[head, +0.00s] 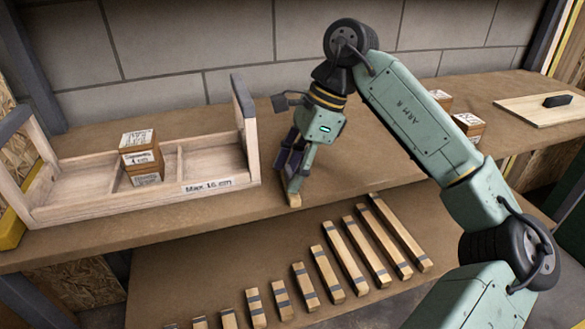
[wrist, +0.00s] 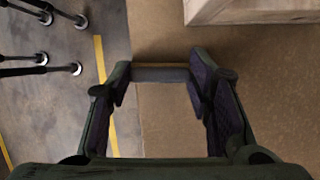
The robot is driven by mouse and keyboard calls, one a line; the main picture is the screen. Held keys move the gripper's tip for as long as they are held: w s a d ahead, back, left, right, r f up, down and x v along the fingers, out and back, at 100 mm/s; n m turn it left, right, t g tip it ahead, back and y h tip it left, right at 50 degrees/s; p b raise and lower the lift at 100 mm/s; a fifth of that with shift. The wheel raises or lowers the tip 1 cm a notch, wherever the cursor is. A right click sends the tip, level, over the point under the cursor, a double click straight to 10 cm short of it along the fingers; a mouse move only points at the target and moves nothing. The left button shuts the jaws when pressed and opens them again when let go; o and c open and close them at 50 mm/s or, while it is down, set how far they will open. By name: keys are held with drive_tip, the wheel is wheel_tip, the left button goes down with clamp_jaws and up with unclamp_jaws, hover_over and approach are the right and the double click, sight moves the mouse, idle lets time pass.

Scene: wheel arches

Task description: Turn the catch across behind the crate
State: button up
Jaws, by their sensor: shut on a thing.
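My gripper (head: 290,172) points down over the bench, just right of a pale wooden crate (head: 215,160) labelled "Max 16 cm". It is shut on a short wooden bar (head: 294,200) with a grey middle, which spans the fingertips in the wrist view (wrist: 160,74). Whether the bar touches the bench is unclear. The crate has tall grey-topped ends, dividers and two stacked labelled boxes (head: 142,162) in its middle compartment. A corner of the crate (wrist: 245,12) shows at the top right of the wrist view. I cannot make out a catch behind the crate.
Several wooden bars with dark bands, graded in length, lie on a lower shelf (head: 200,270). More small boxes (head: 467,126) stand behind my arm. A board (head: 535,108) with a black block lies at far right.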

drive_tip(key=shift+n, duration=0.6)
drive_tip(key=o, duration=1.1)
drive_tip(key=shift+o, duration=0.2)
drive_tip(key=v, duration=1.2)
drive_tip(key=shift+w, duration=0.3)
